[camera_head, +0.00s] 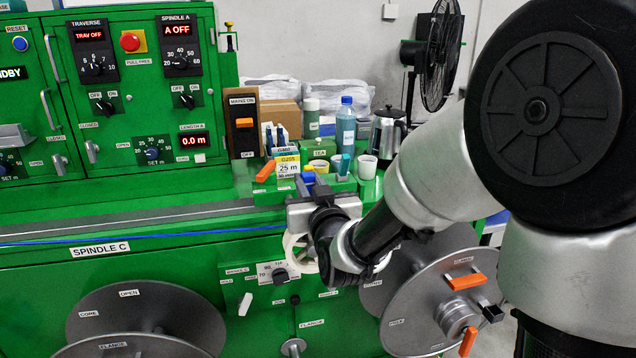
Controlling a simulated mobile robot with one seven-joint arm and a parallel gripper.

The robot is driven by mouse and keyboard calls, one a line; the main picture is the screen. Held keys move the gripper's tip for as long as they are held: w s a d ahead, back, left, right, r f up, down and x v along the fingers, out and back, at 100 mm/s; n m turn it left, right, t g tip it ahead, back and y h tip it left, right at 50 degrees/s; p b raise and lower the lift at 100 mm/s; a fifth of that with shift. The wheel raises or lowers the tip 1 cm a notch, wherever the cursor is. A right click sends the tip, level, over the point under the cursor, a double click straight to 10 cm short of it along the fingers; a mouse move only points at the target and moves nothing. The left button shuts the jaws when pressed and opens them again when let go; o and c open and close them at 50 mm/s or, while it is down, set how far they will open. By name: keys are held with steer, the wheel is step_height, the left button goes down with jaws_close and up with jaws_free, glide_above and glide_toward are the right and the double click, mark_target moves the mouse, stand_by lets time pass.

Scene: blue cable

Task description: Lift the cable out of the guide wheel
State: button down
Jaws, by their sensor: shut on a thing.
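The blue cable (150,236) runs as a thin, nearly level line along the front of the green machine, from the left edge to my gripper. My gripper (308,184) is in front of the machine at the middle of the picture, where the cable's visible run ends. It is shut on the cable, but its hand and wrist hide most of the grip. A white rounded part (296,249) shows just below and left of the hand; I cannot tell whether it is the guide wheel. No guide wheel shows clearly.
Grey spool flanges stand below left (145,310) and right (420,300), the right one with orange handles. My arm fills the right side.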

steer(key=shift+s+a+b, duration=0.25)
steer(key=shift+a+b, duration=0.1)
steer(key=shift+a, duration=0.55)
steer(key=shift+s+a+b, duration=0.25)
steer(key=shift+a+b, duration=0.1)
steer(key=shift+a, duration=0.6)
steer(key=shift+s+a+b, duration=0.25)
steer(key=shift+a+b, duration=0.1)
steer(key=shift+a, duration=0.55)
steer(key=shift+s, duration=0.1)
steer(key=s+a+f+b, duration=0.1)
steer(key=s+b, duration=0.1)
steer(key=s, duration=0.4)
steer(key=shift+a+b, duration=0.2)
steer(key=shift+b, duration=0.1)
